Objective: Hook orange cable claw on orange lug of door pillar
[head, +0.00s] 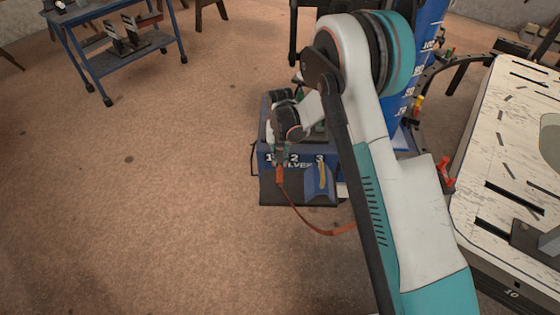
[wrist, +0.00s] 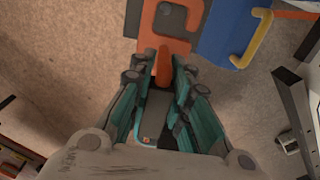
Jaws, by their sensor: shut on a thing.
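My gripper (head: 281,155) reaches down over the front of a blue unit. In the wrist view its teal fingers (wrist: 163,72) are closed around an upright orange grip. The grip joins a flat orange claw (wrist: 152,42) with a hooked, C-shaped end, just beyond the fingertips. In the head view only a small orange piece of the claw (head: 279,174) shows below my gripper. An orange cable (head: 318,230) runs from there in a sagging curve to the right, behind my arm. I cannot make out the door pillar or its orange lug in either view.
The blue unit (head: 265,150) has a dark front tray and a yellow handle (head: 323,175), also in the wrist view (wrist: 254,40). A blue numbered post (head: 428,40) rises behind my arm. A pale slotted bench (head: 490,150) stands right. A blue cart (head: 120,55) stands far left. The left floor is clear.

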